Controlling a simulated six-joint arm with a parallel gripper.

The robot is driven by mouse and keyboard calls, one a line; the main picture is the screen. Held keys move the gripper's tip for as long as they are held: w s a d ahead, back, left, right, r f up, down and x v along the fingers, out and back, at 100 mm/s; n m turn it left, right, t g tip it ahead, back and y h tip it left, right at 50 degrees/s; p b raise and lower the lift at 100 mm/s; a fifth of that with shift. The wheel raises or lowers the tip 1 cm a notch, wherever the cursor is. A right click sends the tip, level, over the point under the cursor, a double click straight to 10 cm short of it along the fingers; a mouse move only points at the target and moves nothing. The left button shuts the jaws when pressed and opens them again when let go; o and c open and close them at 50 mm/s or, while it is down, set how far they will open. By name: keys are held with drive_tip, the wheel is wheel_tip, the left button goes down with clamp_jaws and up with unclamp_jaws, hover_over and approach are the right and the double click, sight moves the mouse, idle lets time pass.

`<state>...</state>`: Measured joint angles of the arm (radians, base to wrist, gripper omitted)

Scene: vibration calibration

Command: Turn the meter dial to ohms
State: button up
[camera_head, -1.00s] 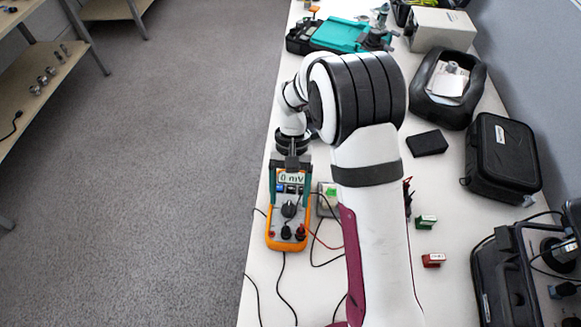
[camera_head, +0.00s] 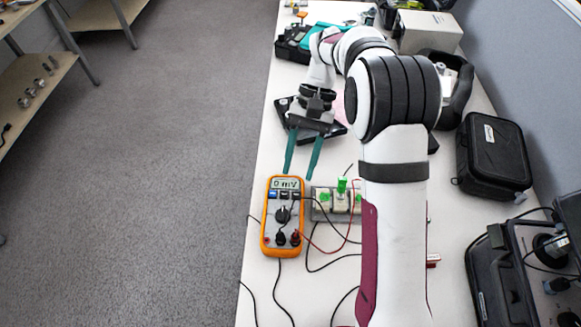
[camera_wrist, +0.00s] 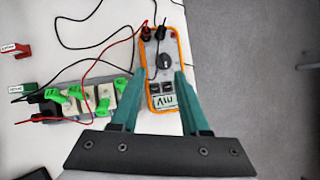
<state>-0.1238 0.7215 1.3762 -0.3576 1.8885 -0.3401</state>
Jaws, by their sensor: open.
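An orange-rimmed meter (camera_head: 283,217) lies face up on the table in the head view, its display reading "0 mV". Its round black dial (camera_head: 283,215) sits mid-face. My gripper (camera_head: 301,172) is open and empty, its two teal fingers pointing down just beyond the display end of the meter. In the wrist view the meter (camera_wrist: 174,96) shows upside down, its dial (camera_wrist: 164,62) in clear sight ahead of the fingertips. The left finger appears beside the meter's edge, while the right finger overlaps the other edge. I cannot tell whether they touch. The dial's pointer mark is too small to read.
A grey block with green clips (camera_head: 340,201) stands right of the meter. Red and black leads (camera_head: 318,246) run from the meter's jacks across the table. A black case (camera_head: 493,158) stands farther right. The table's left edge is close beside the meter.

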sight(284, 217)
drive_tip(key=s+d+f+m+y, duration=0.1)
drive_tip(key=d+f+m+y, duration=0.1)
drive_tip(key=m, duration=0.1)
drive_tip(key=s+d+f+m+y, duration=0.2)
drive_tip(key=y, duration=0.1)
drive_tip(key=s+d+f+m+y, duration=0.2)
drive_tip(key=d+m+y, duration=0.1)
drive_tip(key=shift+f+m+t, duration=0.3)
drive_tip(key=c, duration=0.5)
drive_tip(key=d+m+t+y, duration=0.1)
drive_tip(key=m, duration=0.1)
drive_tip(key=s+f+m+t+y, duration=0.1)
drive_tip(key=m+t+y, duration=0.1)
drive_tip(key=d+f+m+t+y, duration=0.1)
drive_tip(key=m+t, duration=0.1)
drive_tip(key=m, duration=0.1)
drive_tip(key=shift+s+d, duration=0.15)
drive_tip(key=shift+d, duration=0.2)
clamp_jaws()
drive_tip(key=shift+t, duration=0.3)
drive_tip(key=x, duration=0.9)
drive_tip(key=shift+a, duration=0.4)
